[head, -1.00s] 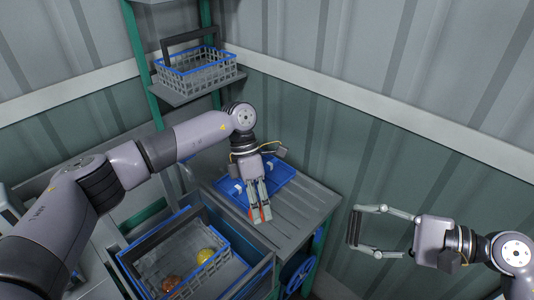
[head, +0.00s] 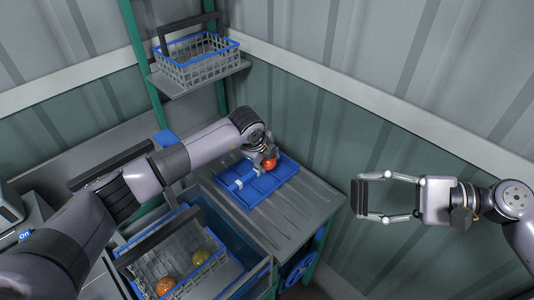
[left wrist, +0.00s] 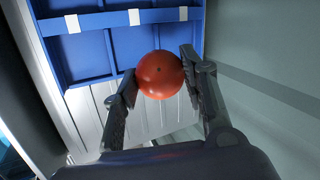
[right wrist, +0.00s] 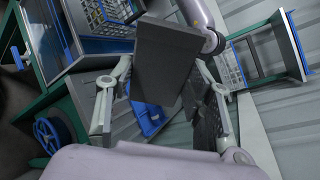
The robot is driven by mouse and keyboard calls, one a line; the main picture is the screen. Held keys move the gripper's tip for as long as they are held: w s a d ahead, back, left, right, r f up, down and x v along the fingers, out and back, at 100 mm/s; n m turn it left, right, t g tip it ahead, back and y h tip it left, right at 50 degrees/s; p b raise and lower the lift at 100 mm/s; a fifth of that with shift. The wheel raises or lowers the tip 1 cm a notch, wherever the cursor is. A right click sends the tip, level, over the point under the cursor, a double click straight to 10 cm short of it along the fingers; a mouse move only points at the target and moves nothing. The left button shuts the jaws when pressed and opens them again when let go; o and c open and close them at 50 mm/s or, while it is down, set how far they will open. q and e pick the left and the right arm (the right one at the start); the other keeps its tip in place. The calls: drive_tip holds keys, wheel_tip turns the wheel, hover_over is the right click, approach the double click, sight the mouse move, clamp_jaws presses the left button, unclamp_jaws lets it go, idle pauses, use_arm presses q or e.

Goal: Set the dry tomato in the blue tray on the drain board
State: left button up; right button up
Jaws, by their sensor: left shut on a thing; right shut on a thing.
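My left gripper (left wrist: 160,85) is shut on a red tomato (left wrist: 160,74), held between its two fingers. In the head view the tomato (head: 269,164) shows at the back part of the blue tray (head: 262,187); I cannot tell whether it touches the tray. The tray lies on the grey ribbed drain board (head: 290,218) and fills the top of the left wrist view (left wrist: 85,45). Whether the tomato is dry cannot be seen. My right gripper (head: 360,198) is off to the right, shut on a dark flat piece (right wrist: 165,60), away from the board.
Another, empty-looking basket (head: 195,65) stands on a shelf. The front of the drain board is clear. Corrugated walls stand close behind.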

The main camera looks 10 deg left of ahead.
use_arm(q)
drive_tip(key=shift+w+a+f+n+y, duration=0.25)
drive_tip(key=shift+w+f+n+y, duration=0.15)
drive_tip(key=shift+n, duration=0.2)
drive_tip(key=shift+f+b, duration=0.4)
drive_tip(key=shift+f, duration=0.2)
wheel_tip(320, 180, down, 3)
drive_tip(key=shift+f+b, duration=0.2)
drive_tip(key=shift+b, duration=0.8)
drive_tip(key=shift+f+b, duration=0.9)
drive_tip(key=shift+f, duration=0.15)
drive_tip(key=o, duration=0.9)
drive_tip(key=shift+o, duration=0.2)
